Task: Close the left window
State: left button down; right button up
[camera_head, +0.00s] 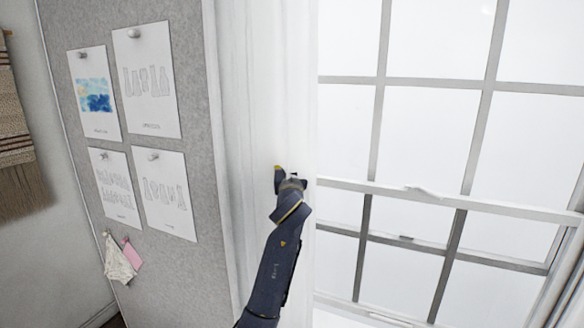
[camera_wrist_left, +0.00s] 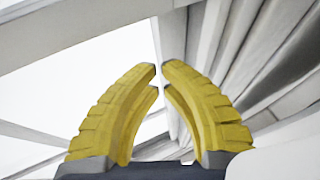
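The window (camera_head: 440,200) fills the right of the head view, with white panes and grey bars. A pale rail with a small raised piece (camera_head: 420,190) crosses it, and another bar with a small dark fitting (camera_head: 405,238) runs below. I cannot tell how far the sash is open. My left gripper (camera_head: 283,178) is in front of the white curtain (camera_head: 265,90), just left of the window frame. In the left wrist view its yellow fingers (camera_wrist_left: 162,66) have their tips nearly together, with only a thin gap and nothing held. My right gripper is out of view.
A grey pinboard (camera_head: 185,255) with several pinned papers (camera_head: 147,80) stands left of the curtain. A striped woven cloth (camera_head: 14,130) hangs at the far left. In the left wrist view, grey folds (camera_wrist_left: 265,50) lie close on the right.

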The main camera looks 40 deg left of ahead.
pick_arm(q)
jog(key=shift+w+a+f, duration=0.1)
jog(key=shift+w+f, duration=0.05)
jog(key=shift+f, duration=0.8)
jog(key=shift+w+a+f, duration=0.1)
jog(key=shift+w+f, duration=0.05)
jog(key=shift+f, duration=0.8)
